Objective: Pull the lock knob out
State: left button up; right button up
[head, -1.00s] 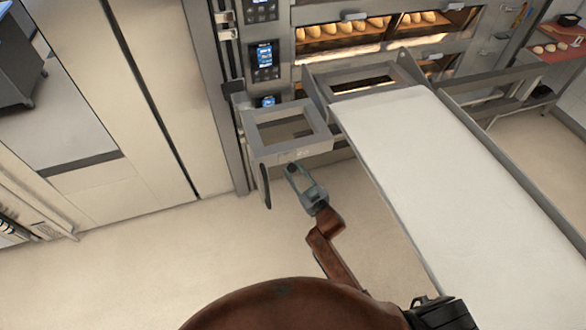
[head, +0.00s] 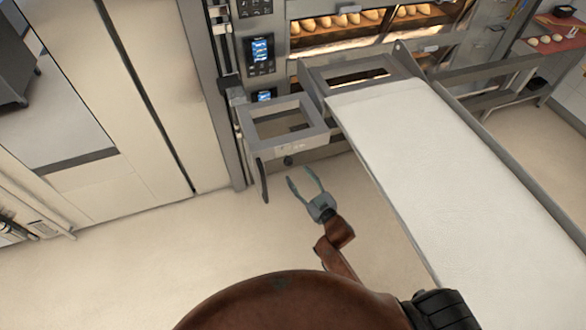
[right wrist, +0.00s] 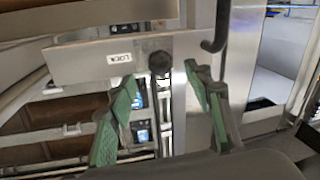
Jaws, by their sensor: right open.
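The lock knob (head: 288,160) is a small dark round knob on the front bar of the grey metal frame. In the right wrist view the knob (right wrist: 160,64) sits on a metal plate beside a white label reading "LOCK" (right wrist: 120,57). My right gripper (head: 303,176) is open and empty, just in front of and below the bar. In the right wrist view its green-padded fingers (right wrist: 160,80) stand apart, with the knob showing between and beyond their tips. I see no contact with the knob. My left gripper is not in view.
The grey frame (head: 246,118) juts from the oven front, with a dark hanging handle (head: 263,180) left of the knob. A long white loader belt (head: 430,150) lies to the right. Lit ovens with bread (head: 340,20) are behind. The floor to the left is clear.

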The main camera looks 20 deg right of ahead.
jog(key=v, duration=0.5)
jog(key=shift+s, duration=0.2)
jog(key=s+d+f+m+g+h+b, duration=0.1)
jog(key=s+d+f+g, duration=0.3)
jog(key=f, duration=0.9)
jog(key=s+d+f+g+h, duration=0.1)
jog(key=s+f, duration=0.4)
jog(key=f, duration=0.7)
jog(key=s+d+f+m+g+h+b, duration=0.1)
jog(key=s+d+f+g, duration=0.3)
jog(key=f, duration=0.9)
jog(key=s+f+g, duration=0.2)
jog(key=s+f, duration=0.5)
jog(key=s, duration=0.5)
jog(key=s+d+f+m+g, duration=0.1)
jog(key=s+f+g, duration=0.2)
jog(key=s+f, duration=0.4)
jog(key=s+f+g+h, duration=0.1)
jog(key=s+f, duration=0.6)
jog(key=s, duration=1.2)
jog(key=shift+s+d+f+g+b, duration=0.25)
jog(key=shift+d+f+g+b, duration=0.15)
jog(key=shift+g, duration=0.4)
jog(key=shift+a, duration=0.1)
